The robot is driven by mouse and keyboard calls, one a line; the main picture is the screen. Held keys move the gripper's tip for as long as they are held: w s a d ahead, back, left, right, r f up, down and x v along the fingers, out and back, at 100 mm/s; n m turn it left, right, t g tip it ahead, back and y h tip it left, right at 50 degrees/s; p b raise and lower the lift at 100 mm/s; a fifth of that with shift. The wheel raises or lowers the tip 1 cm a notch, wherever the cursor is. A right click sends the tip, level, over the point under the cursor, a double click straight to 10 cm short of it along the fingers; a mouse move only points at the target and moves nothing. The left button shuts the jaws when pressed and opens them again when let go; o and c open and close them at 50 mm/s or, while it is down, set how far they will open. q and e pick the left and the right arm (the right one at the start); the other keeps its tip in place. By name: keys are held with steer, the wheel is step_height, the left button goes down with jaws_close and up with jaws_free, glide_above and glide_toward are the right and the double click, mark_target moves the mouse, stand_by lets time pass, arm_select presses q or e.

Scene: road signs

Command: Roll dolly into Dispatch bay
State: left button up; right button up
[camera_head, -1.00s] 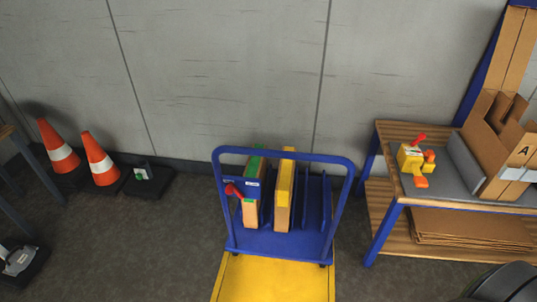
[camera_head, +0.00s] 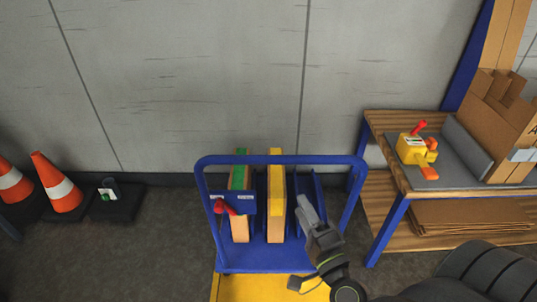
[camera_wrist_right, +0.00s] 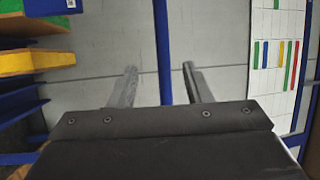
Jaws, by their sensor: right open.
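The blue dolly (camera_head: 281,160) stands near the wall in the head view, with a hoop-shaped handle frame. It holds upright wooden panels, one with a green edge (camera_head: 240,178) and one with a yellow edge (camera_head: 276,180). A red lever (camera_head: 223,207) sits at its left. My right gripper (camera_head: 308,208) is in front of the dolly's right part, below the top bar in the picture. In the right wrist view its two fingers (camera_wrist_right: 160,85) are apart, with a blue bar (camera_wrist_right: 162,45) between them in the picture. I cannot tell if they surround it. No Dispatch bay label is readable.
Orange cones (camera_head: 59,184) and a black base (camera_head: 118,200) stand at the left. A wooden bench (camera_head: 390,125) with a yellow tool (camera_head: 414,150) and a cardboard box (camera_head: 495,130) is close on the right. A yellow surface (camera_head: 240,288) lies before the dolly.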

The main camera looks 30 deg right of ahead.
mark_target(279, 164)
steer(key=p+x, duration=0.7)
steer(key=x, duration=0.8)
steer(key=shift+w+r, duration=0.2)
steer(key=shift+w, duration=0.15)
arm_select(q)
steer(key=s+r, duration=0.2)
steer(key=r, duration=0.1)
steer(key=s+r, duration=0.1)
steer(key=r, duration=0.1)
steer(key=shift+s+d+p, duration=0.2)
steer(key=shift+d+p, duration=0.1)
steer(key=shift+p, duration=0.05)
arm_select(e)
steer(key=shift+w+r, duration=0.1)
steer(key=shift+w, duration=0.6)
jaws_close()
